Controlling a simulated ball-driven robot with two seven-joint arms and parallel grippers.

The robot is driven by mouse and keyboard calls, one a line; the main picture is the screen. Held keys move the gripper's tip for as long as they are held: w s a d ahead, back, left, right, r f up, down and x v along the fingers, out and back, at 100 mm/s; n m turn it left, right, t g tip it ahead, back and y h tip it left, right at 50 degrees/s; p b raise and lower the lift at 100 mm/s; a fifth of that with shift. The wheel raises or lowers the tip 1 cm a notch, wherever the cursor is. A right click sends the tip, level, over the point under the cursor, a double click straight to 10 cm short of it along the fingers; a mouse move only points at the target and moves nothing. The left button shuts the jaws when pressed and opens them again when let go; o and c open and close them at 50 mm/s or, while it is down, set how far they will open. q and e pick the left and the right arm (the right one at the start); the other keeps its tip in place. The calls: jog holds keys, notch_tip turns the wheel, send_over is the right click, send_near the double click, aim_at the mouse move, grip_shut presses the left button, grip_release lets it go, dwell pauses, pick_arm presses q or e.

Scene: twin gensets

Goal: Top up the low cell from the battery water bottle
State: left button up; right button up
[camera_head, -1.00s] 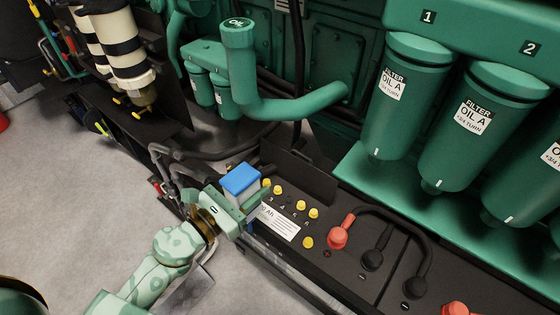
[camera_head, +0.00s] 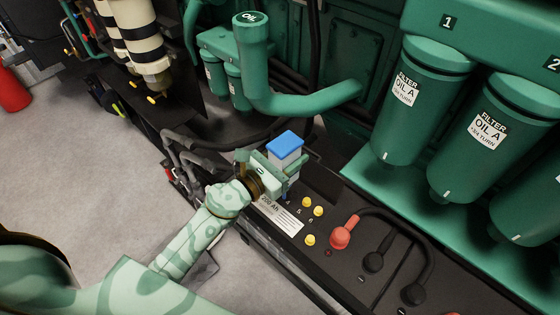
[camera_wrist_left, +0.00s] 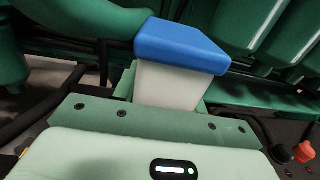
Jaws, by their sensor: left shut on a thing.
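The bottle also shows in the left wrist view (camera_wrist_left: 168,85), between the fingers. Yellow cell caps (camera_head: 310,240) show on the battery top just right of the gripper. Other caps are hidden behind the gripper and bottle. I cannot tell which cell is low. My right gripper is out of view.
A red terminal boot (camera_head: 341,236) and black cable boots (camera_head: 373,262) stand on the battery to the right. Green oil filters (camera_head: 410,100) hang behind it. A green oil filler pipe (camera_head: 255,70) rises behind the bottle. The grey floor (camera_head: 90,170) at left is clear.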

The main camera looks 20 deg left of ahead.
pick_arm(q)
jog(key=w+d+f+b, duration=0.2)
jog(key=w+f+b, duration=0.1)
jog(key=w, duration=0.2)
dwell(0.4)
jog(key=shift+a+f, duration=0.1)
jog(key=shift+f, duration=0.05)
dwell(0.6)
jog(key=shift+f+b, duration=0.45)
jog(key=shift+b, duration=0.05)
dwell(0.7)
jog(key=shift+s+f, duration=0.2)
jog(key=shift+f, duration=0.05)
dwell(4.9)
